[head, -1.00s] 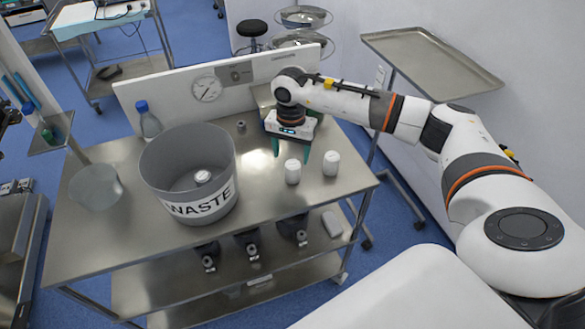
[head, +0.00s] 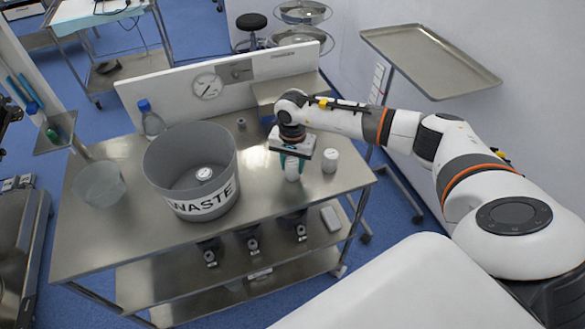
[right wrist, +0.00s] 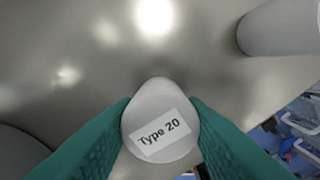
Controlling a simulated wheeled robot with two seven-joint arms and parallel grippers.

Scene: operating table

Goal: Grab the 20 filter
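A white cylinder labelled "Type 20" (right wrist: 161,138), the 20 filter, stands on the steel table (head: 100,235). In the head view the filter (head: 292,171) is under my right gripper (head: 293,168). In the right wrist view the two green fingers of the right gripper (right wrist: 160,125) press against its left and right sides, shut on it. The fingers hide part of its sides. A second white cylinder (head: 330,160) stands just right of it, with its edge also in the right wrist view (right wrist: 282,28). My left gripper is not in view.
A grey WASTE bin (head: 225,165) stands left of the gripper with a white cylinder (head: 204,174) inside. A blue-capped bottle (head: 152,121) and a clear bowl (head: 98,186) are further left. A white panel (head: 245,75) lines the table's back.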

